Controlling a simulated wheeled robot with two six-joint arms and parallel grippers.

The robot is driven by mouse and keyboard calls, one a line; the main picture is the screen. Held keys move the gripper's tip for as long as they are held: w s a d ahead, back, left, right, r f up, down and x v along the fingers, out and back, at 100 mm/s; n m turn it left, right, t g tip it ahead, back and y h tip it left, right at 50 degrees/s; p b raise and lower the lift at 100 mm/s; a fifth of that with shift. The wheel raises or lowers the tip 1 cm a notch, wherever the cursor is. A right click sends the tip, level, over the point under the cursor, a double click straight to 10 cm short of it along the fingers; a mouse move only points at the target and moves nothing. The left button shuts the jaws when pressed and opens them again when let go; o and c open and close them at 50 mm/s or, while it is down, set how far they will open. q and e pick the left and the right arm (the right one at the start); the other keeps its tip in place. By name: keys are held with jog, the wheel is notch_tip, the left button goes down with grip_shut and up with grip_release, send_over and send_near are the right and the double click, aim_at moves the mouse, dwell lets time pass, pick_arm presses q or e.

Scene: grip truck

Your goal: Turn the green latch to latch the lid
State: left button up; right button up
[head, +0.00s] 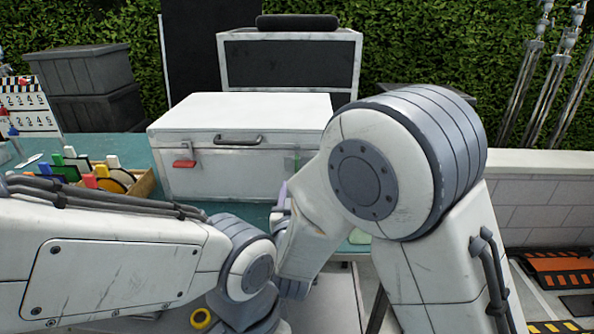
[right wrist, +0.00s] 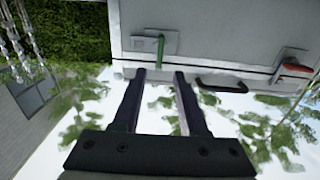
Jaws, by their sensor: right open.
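A white case (head: 240,184) with its lid down stands on the table. The green latch (right wrist: 160,50) sits on a metal plate on its front, its bar upright in the right wrist view. In the head view it is pale and partly hidden by my right arm. The red latch (head: 184,164) lies sideways at the case's left; it also shows in the right wrist view (right wrist: 296,68). My right gripper (right wrist: 160,75) is open and empty, its fingertips to either side of the green latch's line and short of it in the picture. My left gripper is out of view.
A dark handle (head: 238,141) is on the case front between the latches. A wooden box (head: 144,187) of coloured items stands left of the case. Dark crates (head: 85,72) and a clapperboard (head: 28,104) are further left. My arms cover much of the foreground.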

aim_at(297, 167)
jog(key=w+p, duration=0.1)
jog(key=w, duration=0.8)
jog(key=shift+w, duration=0.35)
grip_shut()
